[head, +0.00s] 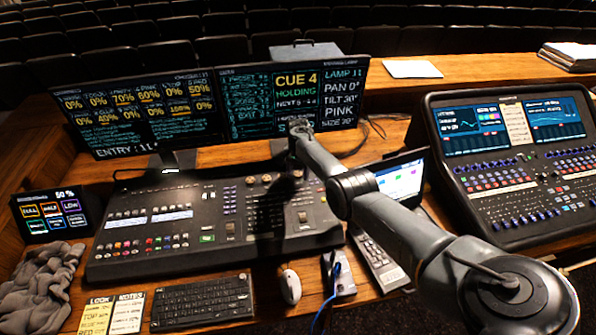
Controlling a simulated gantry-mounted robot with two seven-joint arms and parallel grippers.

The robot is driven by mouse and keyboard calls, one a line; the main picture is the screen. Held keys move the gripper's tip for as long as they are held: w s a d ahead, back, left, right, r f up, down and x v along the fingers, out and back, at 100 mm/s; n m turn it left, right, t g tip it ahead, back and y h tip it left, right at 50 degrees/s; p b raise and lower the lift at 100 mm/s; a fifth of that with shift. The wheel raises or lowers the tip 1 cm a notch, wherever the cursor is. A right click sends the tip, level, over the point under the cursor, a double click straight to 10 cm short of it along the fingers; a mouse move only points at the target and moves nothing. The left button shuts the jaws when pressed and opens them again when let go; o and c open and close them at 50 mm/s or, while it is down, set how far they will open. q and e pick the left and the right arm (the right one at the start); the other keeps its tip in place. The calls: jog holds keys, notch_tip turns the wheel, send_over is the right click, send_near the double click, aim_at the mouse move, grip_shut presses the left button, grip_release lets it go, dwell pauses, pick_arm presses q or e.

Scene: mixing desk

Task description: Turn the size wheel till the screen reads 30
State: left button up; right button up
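The lighting desk (215,250) stands at centre left, with faders, buttons and a row of small knobs (250,180) near its back edge. My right arm reaches in from the lower right, and my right gripper (298,165) is over the back right of the desk, by the knobs. Its fingers are too dark and small to read, and whether it touches a wheel is unclear. I cannot single out the size wheel. My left gripper is not in view.
A second console (510,180) stands at right. A small touch screen (55,215), grey cloth (40,285), note cards (110,314), keyboard (202,301) and mouse (289,286) line the front. A laptop (400,178) and a phone-like keypad (378,260) lie under my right arm.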

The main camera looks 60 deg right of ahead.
aim_at(298, 173)
jog(key=shift+r, duration=0.1)
jog(key=shift+r, duration=0.25)
notch_tip(298, 173, up, 10)
jog(key=p, duration=0.3)
jog(key=shift+p, duration=0.35)
jog(key=shift+r, duration=0.1)
